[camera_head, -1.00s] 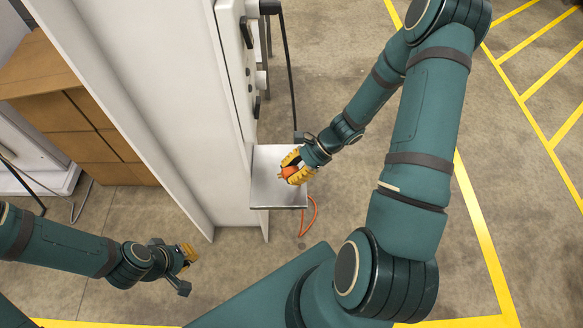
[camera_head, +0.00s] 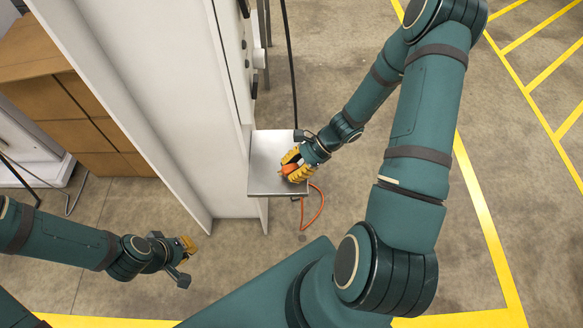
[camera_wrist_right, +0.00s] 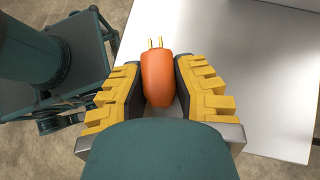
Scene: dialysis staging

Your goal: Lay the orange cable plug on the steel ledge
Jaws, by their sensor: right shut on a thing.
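The orange cable plug (camera_wrist_right: 157,80) is between the yellow fingers of my right gripper (camera_wrist_right: 160,92), with its two metal prongs pointing away from the wrist. In the head view my right gripper (camera_head: 292,167) is shut on the plug (camera_head: 288,169) over the right part of the steel ledge (camera_head: 272,152). The ledge also shows in the right wrist view (camera_wrist_right: 245,75). I cannot tell whether the plug touches the ledge. The orange cable (camera_head: 318,209) hangs past the ledge's right front edge. My left gripper (camera_head: 188,245) is low at the left, away from the ledge; its finger opening is unclear.
A tall white cabinet (camera_head: 160,95) stands directly left of the ledge. A black cable (camera_head: 288,70) runs down behind the ledge. Brown boxes (camera_head: 75,105) stand at the far left. The concrete floor right of the ledge is open, with yellow lines.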

